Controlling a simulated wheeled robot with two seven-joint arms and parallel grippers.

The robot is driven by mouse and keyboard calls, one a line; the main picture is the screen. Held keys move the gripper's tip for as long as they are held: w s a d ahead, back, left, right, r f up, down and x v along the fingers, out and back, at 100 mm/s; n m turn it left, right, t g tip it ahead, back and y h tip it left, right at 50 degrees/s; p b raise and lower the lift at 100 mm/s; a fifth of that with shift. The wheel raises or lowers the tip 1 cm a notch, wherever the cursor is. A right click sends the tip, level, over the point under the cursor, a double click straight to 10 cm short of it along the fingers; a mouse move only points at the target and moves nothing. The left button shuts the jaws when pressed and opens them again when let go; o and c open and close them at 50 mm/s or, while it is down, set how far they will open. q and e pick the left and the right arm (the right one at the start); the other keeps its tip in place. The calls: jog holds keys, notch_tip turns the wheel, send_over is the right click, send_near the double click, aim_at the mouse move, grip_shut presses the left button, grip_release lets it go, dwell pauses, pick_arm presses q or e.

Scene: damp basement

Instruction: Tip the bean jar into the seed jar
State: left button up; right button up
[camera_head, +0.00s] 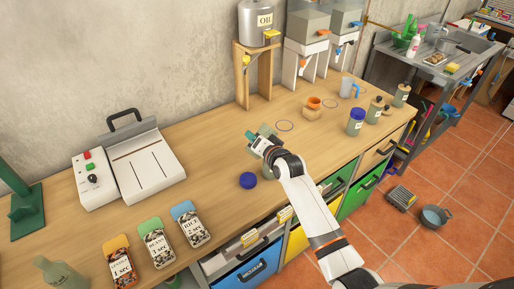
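My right arm reaches in from the lower right. Its gripper (261,139) is over the middle of the table, seen from behind. A small greenish, pale-labelled shape shows at its tip; I cannot tell whether this is a held jar or part of the gripper. A loose blue lid (247,180) lies on the table just left of the wrist. A labelled jar with a blue lid (356,122) stands upright to the right, apart from the gripper. Two jars with brown knobbed lids (375,110) (401,95) stand behind it. Jar labels are too small to read. My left gripper is out of view.
A white box device (130,165) stands at the back left. A funnel-topped pot (312,108), a mug (347,88) and dispensers on stands (257,75) occupy the back right.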

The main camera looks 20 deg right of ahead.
aim_at(262, 129)
jog(key=n+b, duration=0.1)
jog(key=n+t+b, duration=0.1)
jog(key=d+r+n+h+b, duration=0.1)
jog(key=b, duration=0.1)
jog(key=shift+w+n+t, duration=0.3)
jog(key=shift+w, duration=0.05)
jog(key=n+b, duration=0.1)
jog(key=r+n+t+b, duration=0.1)
jog(key=n+b, duration=0.1)
jog(key=shift+w+d+r+h+b, duration=0.15)
jog(key=shift+d+r+h+b, duration=0.1)
jog(key=shift+h+b, duration=0.1)
jog(key=shift+d+r+n+t+b, duration=0.15)
jog(key=shift+r+n+t+b, duration=0.25)
jog(key=shift+n+b, duration=0.1)
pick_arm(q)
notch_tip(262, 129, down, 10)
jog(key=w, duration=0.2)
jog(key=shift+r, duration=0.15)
pick_arm(e)
jog(key=shift+r+n, duration=0.15)
jog(key=shift+n, duration=0.15)
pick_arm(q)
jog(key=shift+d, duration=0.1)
